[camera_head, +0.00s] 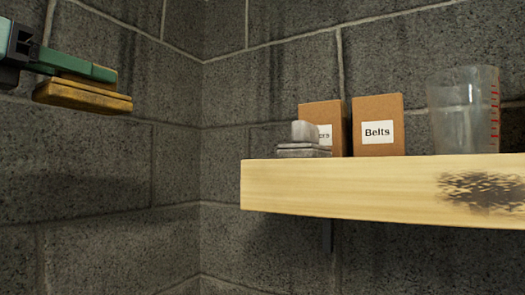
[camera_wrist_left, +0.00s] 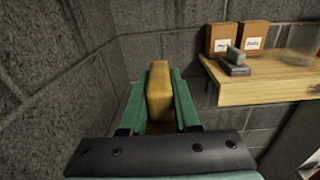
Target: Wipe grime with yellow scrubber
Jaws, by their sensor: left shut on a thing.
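My left gripper (camera_head: 98,74) comes in at the upper left of the head view, with green fingers. It is shut on the yellow scrubber (camera_head: 82,97), which is held in the air to the left of the wooden shelf, apart from it. The scrubber also shows between the green fingers in the left wrist view (camera_wrist_left: 160,92). A dark patch of grime (camera_head: 486,190) marks the front edge of the wooden shelf (camera_head: 330,185) at the right. My right gripper is in neither view.
On the shelf stand a grey scrubber-like block (camera_head: 304,141), a cardboard box (camera_head: 322,115) with a partly hidden label, a box labelled Belts (camera_head: 378,124) and a clear measuring beaker (camera_head: 462,112). Block walls (camera_head: 255,240) meet in a corner behind. The space left of the shelf is free.

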